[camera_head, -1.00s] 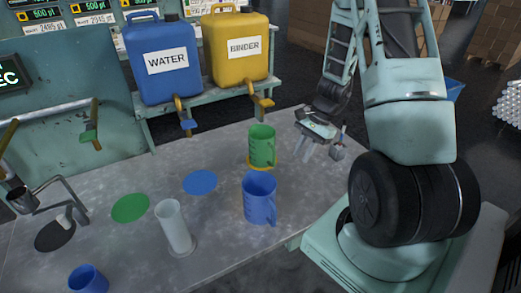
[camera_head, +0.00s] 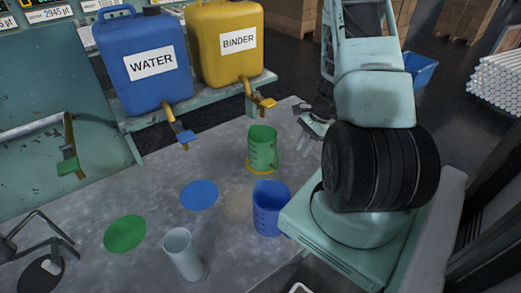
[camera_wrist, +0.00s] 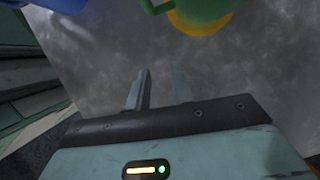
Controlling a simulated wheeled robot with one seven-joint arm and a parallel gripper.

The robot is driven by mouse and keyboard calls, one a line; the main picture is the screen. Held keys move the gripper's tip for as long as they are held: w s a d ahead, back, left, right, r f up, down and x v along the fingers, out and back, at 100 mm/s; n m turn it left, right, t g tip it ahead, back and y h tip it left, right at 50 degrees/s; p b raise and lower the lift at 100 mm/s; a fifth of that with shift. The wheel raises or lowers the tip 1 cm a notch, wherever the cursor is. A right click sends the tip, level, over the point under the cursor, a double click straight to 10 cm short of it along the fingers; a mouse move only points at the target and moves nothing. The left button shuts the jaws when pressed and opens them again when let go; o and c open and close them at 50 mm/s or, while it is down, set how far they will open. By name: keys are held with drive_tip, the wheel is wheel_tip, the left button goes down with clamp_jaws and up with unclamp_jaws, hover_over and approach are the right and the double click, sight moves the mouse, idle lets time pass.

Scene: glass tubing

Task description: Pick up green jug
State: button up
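The green jug (camera_head: 262,147) stands upright on a yellow disc (camera_head: 259,171) on the grey table, in front of the yellow binder canister.
A blue jug (camera_head: 268,206) stands in front of the green jug, close to my base. A clear cylinder (camera_head: 184,255) stands at the front. Blue (camera_head: 199,194) and green (camera_head: 125,233) discs lie flat. The water (camera_head: 148,62) and binder (camera_head: 226,42) canisters have taps overhanging the table.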

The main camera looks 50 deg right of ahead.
sight(279, 155)
drive_tip(key=w+a, duration=0.1)
drive_tip(key=a, duration=0.1)
drive_tip(key=w+a+p, duration=0.1)
drive_tip(key=a, duration=0.2)
drive_tip(key=w+a, duration=0.1)
drive_tip(key=a, duration=0.2)
drive_tip(key=shift+w+r+p, duration=0.1)
drive_tip(key=shift+w+p, duration=0.2)
drive_tip(key=shift+a+f, duration=0.2)
drive_tip(key=shift+f, duration=0.15)
drive_tip(key=shift+w+f, duration=0.1)
drive_tip(key=shift+f, duration=0.2)
clamp_jaws()
